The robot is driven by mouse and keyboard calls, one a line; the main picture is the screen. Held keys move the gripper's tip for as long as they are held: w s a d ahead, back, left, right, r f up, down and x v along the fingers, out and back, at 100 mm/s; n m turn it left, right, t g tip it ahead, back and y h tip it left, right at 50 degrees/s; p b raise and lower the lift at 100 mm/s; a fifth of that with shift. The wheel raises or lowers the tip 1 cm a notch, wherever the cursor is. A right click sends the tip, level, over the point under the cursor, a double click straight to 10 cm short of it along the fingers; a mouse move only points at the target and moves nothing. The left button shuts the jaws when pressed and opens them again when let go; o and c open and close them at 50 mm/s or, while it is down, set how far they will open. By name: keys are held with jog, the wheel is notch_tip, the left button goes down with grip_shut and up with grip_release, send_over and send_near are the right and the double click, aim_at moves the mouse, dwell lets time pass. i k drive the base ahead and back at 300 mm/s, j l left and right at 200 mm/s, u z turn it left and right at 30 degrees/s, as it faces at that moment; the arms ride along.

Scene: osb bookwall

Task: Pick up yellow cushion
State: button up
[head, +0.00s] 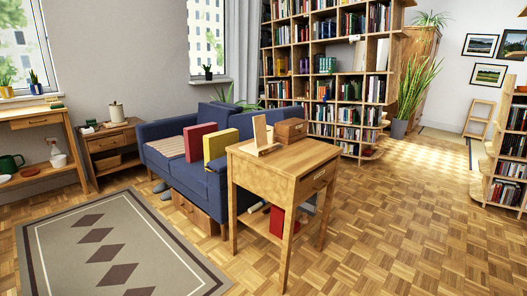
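The yellow cushion (220,145) stands upright on the blue sofa (172,129), near the middle of the view. A red cushion (200,142) stands just left of it. The right part of the sofa seat is hidden behind a wooden side table. My gripper does not show in the head view.
The wooden side table (297,173) stands in front of the sofa's right end, carrying a wooden box (291,131) and a wooden stand (261,135). A patterned rug (55,240) lies at the left front. The parquet floor (400,225) is clear at the right.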

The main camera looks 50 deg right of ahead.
aim_at(215, 144)
jog(key=z, duration=1.2)
jog(key=i+j+u, duration=0.2)
jog(key=i, duration=0.2)
jog(key=i+u, duration=0.25)
jog(key=i, duration=1.5)
jog(key=i+z, duration=0.1)
jog(key=i, duration=0.5)
jog(key=i+j+z, duration=0.1)
jog(key=i, duration=0.5)
jog(key=i+j+z, duration=0.15)
jog(key=i, duration=0.45)
jog(key=i+j+z, duration=0.25)
jog(key=i+z, duration=0.15)
jog(key=i, duration=0.15)
